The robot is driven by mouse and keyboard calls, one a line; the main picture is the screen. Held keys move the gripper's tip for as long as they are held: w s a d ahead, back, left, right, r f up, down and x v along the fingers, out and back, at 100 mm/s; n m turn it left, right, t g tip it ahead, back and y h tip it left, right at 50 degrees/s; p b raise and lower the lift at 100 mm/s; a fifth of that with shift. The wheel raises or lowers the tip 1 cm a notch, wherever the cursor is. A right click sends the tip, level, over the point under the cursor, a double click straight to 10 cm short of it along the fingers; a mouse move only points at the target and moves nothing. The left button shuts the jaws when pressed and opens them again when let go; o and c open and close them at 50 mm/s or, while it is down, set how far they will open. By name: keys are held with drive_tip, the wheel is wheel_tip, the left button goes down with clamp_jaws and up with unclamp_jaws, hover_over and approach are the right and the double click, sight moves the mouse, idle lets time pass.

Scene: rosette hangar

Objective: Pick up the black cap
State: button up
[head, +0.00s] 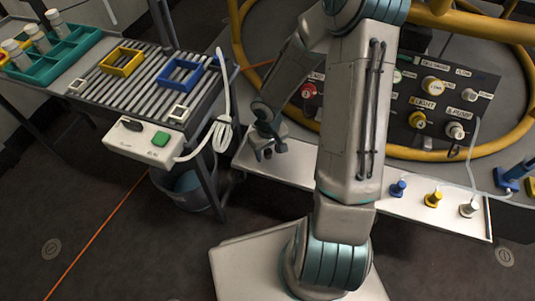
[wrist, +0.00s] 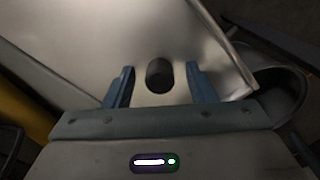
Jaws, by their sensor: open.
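The black cap (wrist: 159,75) is a short dark cylinder on a pale metal shelf (wrist: 215,60) in the wrist view. It sits between the two blue fingers of my gripper (wrist: 160,72), with a visible gap on each side. My gripper is open and holds nothing. In the head view my gripper (head: 268,149) is low over the left end of the pale shelf (head: 310,178). There the cap is hard to tell apart from the dark fingers.
A panel (head: 430,105) with labelled knobs stands behind the shelf. Blue (head: 398,188), yellow (head: 433,199) and silver (head: 469,208) pieces stand on the shelf's right part. A roller table (head: 135,75) with a control box (head: 150,140) is at left, with a bucket (head: 187,190) underneath.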

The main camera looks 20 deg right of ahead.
sight(268, 150)
drive_tip(key=c, duration=1.1)
drive_tip(key=shift+o, duration=0.2)
drive_tip(key=shift+r+p, duration=0.35)
drive_tip(key=shift+r, duration=0.15)
wheel_tip(268, 150, up, 3)
drive_tip(key=shift+r+p, duration=0.15)
drive_tip(key=shift+p, duration=0.95)
drive_tip(key=shift+d+r+p, duration=0.55)
drive_tip(key=shift+d+r, duration=0.1)
drive_tip(key=shift+d, duration=0.1)
drive_tip(key=s+d+r+p, duration=0.1)
drive_tip(key=d+r+p, duration=0.4)
drive_tip(key=d, duration=0.5)
drive_tip(key=shift+s+r, duration=0.2)
drive_tip(key=shift+d+f, duration=0.1)
